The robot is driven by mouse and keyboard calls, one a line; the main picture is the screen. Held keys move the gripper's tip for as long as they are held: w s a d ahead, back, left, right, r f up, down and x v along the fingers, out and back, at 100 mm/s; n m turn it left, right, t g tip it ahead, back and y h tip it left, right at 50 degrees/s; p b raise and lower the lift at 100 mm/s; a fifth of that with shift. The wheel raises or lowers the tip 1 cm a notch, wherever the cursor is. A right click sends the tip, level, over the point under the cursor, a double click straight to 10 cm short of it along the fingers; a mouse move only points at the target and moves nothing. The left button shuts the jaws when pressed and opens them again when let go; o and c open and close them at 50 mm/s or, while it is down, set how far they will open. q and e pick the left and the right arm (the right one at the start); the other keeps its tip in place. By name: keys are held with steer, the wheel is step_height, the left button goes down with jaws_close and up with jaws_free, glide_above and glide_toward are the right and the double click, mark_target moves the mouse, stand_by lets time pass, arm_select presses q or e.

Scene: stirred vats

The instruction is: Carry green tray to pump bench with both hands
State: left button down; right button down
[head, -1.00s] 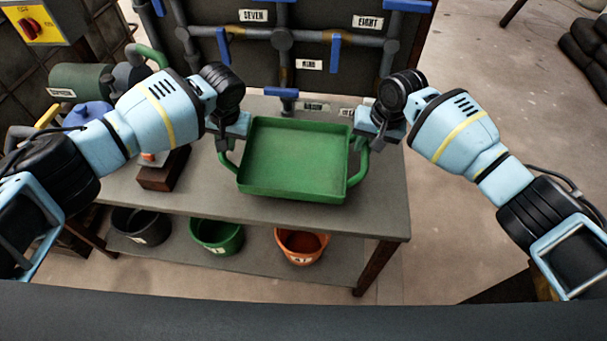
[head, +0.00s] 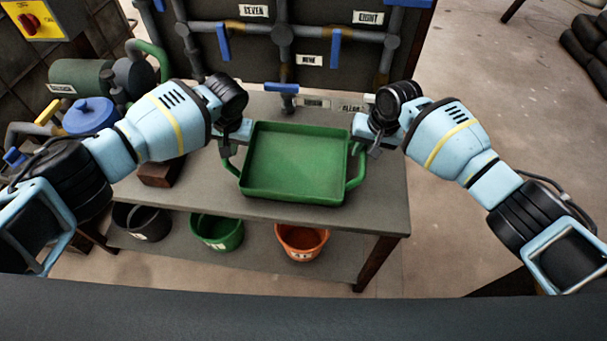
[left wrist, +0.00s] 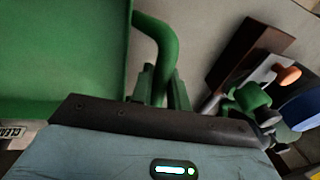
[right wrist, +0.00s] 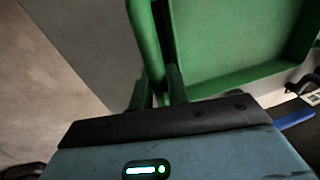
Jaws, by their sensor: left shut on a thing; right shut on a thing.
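The green tray (head: 294,163) is empty and shows over the grey bench (head: 378,205) in the head view. I cannot tell whether it touches the bench top. My left gripper (head: 231,147) is shut on the tray's left handle, which also shows between the fingers in the left wrist view (left wrist: 160,60). My right gripper (head: 364,145) is shut on the right handle, which also shows in the right wrist view (right wrist: 146,45). The fingertips are partly hidden in the head view.
A pipe panel (head: 285,35) with blue valve levers stands behind the bench. A green pump (head: 80,75), a blue-lidded pot (head: 90,115) and a brown block (head: 160,173) are at left. Black (head: 140,221), green (head: 216,232) and orange (head: 301,243) buckets stand on the lower shelf.

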arm_select(q)
steer(key=shift+f, duration=0.45)
arm_select(e)
steer(key=shift+f, duration=0.45)
arm_select(q)
steer(key=c, duration=1.4)
jaws_free()
arm_select(e)
steer(key=c, duration=1.4)
jaws_free()
arm_select(q)
steer(key=shift+o, duration=0.2)
arm_select(e)
steer(key=shift+o, duration=0.2)
arm_select(q)
steer(key=v, duration=1.2)
arm_select(e)
steer(key=v, duration=1.2)
arm_select(q)
steer(key=shift+f, duration=0.1)
arm_select(e)
steer(key=shift+f, duration=0.1)
